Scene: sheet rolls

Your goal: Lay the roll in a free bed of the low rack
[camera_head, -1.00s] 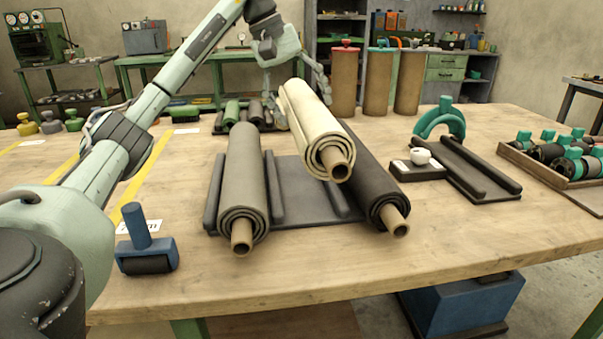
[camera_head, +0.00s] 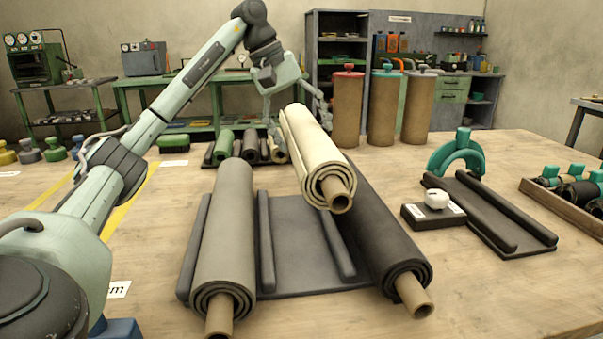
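A cream roll (camera_head: 311,150) with a brown core is held in the air over the far part of the low rack (camera_head: 300,268), its near end toward me. My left gripper (camera_head: 297,107) is at the roll's far end, with its fingers at either side, partly hidden by the roll; it looks shut on it. A grey-beige roll (camera_head: 225,235) lies in the left bed. A dark grey roll (camera_head: 385,235) lies in the right bed, partly hidden by the cream roll. The middle bed, between two raised bars, is empty. My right gripper is not in view.
At right stand a small dark rack (camera_head: 490,215), a teal arch (camera_head: 458,155), a black block with a white knob (camera_head: 434,213), and a wooden tray (camera_head: 560,205) of rollers. Several small rolls (camera_head: 245,145) lie behind the rack. The tabletop in front right is clear.

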